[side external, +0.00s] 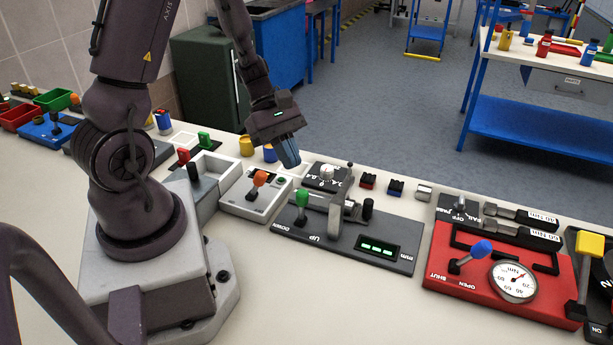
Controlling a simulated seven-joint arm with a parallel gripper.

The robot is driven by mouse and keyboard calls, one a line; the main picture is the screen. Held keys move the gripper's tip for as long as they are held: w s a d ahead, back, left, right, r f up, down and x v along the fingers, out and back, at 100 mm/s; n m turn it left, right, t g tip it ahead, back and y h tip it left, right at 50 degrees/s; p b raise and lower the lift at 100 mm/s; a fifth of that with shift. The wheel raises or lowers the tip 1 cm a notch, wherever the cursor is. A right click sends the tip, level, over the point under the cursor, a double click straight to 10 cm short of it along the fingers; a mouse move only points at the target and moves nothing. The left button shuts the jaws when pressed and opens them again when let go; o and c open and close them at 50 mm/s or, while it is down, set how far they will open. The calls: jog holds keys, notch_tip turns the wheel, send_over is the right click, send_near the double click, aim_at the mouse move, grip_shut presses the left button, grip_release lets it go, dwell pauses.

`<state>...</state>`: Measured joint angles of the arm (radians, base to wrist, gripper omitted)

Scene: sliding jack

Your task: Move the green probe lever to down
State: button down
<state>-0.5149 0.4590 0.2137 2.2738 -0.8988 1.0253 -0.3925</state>
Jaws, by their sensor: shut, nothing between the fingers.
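The green probe lever (302,198) stands on a dark panel (397,262) at the middle of the side external view. Its round green knob is on top, and it looks close to upright. White words DOWN and UP are printed along the panel's front edge near its foot; I cannot tell which word it is set to. A grey slide piece (336,212) with a dark knob stands just right of the lever. My gripper (290,163) is shut and empty, pointing down, above and behind the lever and apart from it in the picture.
An orange-knobbed lever (259,178) on a light box stands close left. A small dial box (326,174) is right of my gripper. A red panel (466,283) with a blue lever and gauge is at right. Bare white bench lies in front of the dark panel.

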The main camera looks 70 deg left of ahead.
jog(key=w+d+m+g+y, duration=0.1)
jog(key=w+m+g+y, duration=0.1)
jog(key=w+y, duration=0.1)
jog(key=w+d+r+m+g+y, duration=0.1)
jog(key=w+d+m+g+y, duration=0.1)
jog(key=w+y, duration=0.1)
jog(key=w+d+m+g+y, duration=0.1)
jog(key=w+m+g+y, duration=0.1)
jog(key=m, duration=0.1)
jog(key=shift+w+d+r+y, duration=0.2)
jog(key=shift+w+r+y, duration=0.05)
jog(key=shift+w+y, duration=0.15)
jog(key=shift+a+r, duration=0.1)
jog(key=shift+a, duration=0.15)
send_near(302, 208)
jog(key=shift+n, duration=0.4)
notch_tip(302, 208, down, 5)
jog(key=shift+w+a+f, duration=0.1)
jog(key=shift+a, duration=0.1)
jog(key=shift+a, duration=0.1)
